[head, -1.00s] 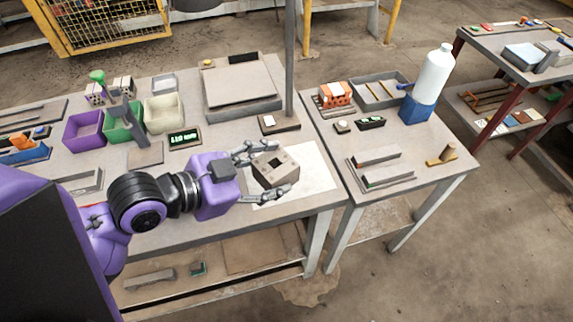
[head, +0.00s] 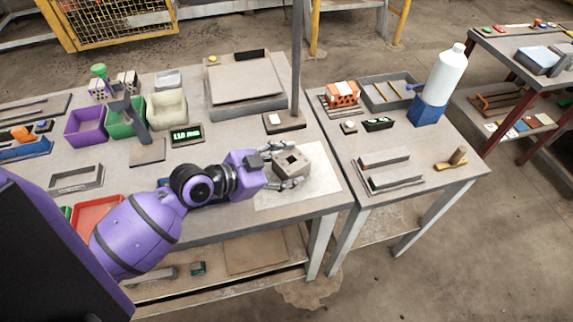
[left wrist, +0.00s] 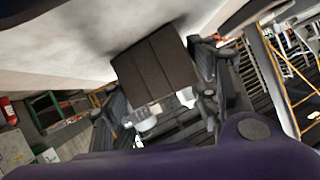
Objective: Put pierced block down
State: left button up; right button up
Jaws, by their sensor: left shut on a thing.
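The pierced block (head: 291,163), grey-brown with a dark hole in its top, is between the fingers of my left gripper (head: 290,168) in the head view. The gripper is shut on it, one finger along each side. The block is over a pale sheet (head: 318,187) at the table's right end. I cannot tell whether it touches the sheet. In the left wrist view the block (left wrist: 155,72) shows as a dark, grooved shape between the fingers, below a pale surface. My right gripper is not in view.
A large flat platform (head: 245,85) is farther back. Bins (head: 127,123) and a small display (head: 187,134) are to the left. A second table (head: 400,140) stands across a narrow gap.

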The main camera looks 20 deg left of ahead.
pick_arm(q)
jog(key=shift+f, duration=0.15)
jog(key=o, duration=1.4)
jog(key=shift+o, duration=0.2)
